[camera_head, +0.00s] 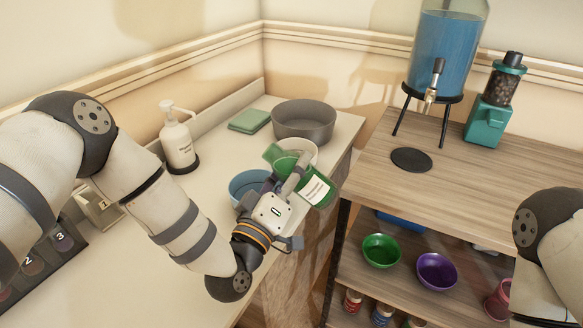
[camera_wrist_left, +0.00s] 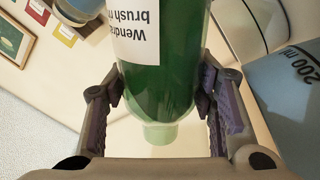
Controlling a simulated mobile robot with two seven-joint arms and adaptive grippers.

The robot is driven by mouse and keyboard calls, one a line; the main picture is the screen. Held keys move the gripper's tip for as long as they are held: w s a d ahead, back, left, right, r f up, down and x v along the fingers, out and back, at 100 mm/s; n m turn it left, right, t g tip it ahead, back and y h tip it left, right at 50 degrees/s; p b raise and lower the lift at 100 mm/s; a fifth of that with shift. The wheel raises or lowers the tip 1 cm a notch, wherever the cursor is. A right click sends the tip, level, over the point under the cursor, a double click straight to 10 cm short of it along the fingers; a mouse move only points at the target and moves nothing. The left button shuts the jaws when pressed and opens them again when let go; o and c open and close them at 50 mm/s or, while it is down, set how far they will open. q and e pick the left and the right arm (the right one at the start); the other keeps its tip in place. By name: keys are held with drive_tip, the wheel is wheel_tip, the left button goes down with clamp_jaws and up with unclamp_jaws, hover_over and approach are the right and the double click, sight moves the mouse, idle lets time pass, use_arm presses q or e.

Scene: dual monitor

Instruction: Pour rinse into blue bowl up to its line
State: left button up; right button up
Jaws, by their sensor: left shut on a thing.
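My left gripper (camera_head: 290,183) is shut on a green bottle (camera_head: 318,191) with a white label, held tilted above the counter. In the left wrist view the bottle (camera_wrist_left: 158,80) sits between both finger pads, with a pale green neck or cap at its lower end. Part of the label reads "Wendra brush". The blue bowl (camera_head: 246,184) stands on the counter just left of the gripper, partly hidden by it. A blue surface marked "200 ml" (camera_wrist_left: 290,100) shows at the right of the wrist view. No liquid stream is visible. My right gripper is out of view.
A white bowl (camera_head: 303,146) and a grey basin (camera_head: 305,123) stand behind the bottle. A pump bottle (camera_head: 179,145) and a green cloth (camera_head: 249,120) are further left. A wooden shelf on the right holds a blue drink dispenser (camera_head: 442,55) and a teal grinder (camera_head: 487,122).

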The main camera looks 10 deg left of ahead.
use_arm(q)
drive_tip(key=shift+d+f+n, duration=0.1)
drive_tip(key=shift+f+n, duration=0.05)
drive_tip(key=shift+n, duration=0.25)
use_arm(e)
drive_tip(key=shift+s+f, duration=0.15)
use_arm(q)
drive_tip(key=shift+f+n, duration=0.1)
drive_tip(key=shift+n, duration=0.3)
drive_tip(key=shift+d+f+n+t+y+b, duration=0.15)
drive_tip(key=shift+n+y+b, duration=0.15)
drive_tip(key=shift+n, duration=0.4)
drive_tip(key=shift+r+n+t+y+b, duration=0.1)
drive_tip(key=shift+n+t+y+b, duration=0.1)
drive_tip(key=shift+n+y, duration=0.35)
drive_tip(key=shift+r+n, duration=0.3)
drive_tip(key=shift+n, duration=0.55)
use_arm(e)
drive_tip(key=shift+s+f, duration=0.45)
use_arm(q)
drive_tip(key=shift+r+n, duration=0.2)
drive_tip(key=shift+n, duration=0.2)
drive_tip(key=shift+r+n+y, duration=0.1)
drive_tip(key=shift+n+y, duration=0.2)
drive_tip(key=shift+y, duration=0.05)
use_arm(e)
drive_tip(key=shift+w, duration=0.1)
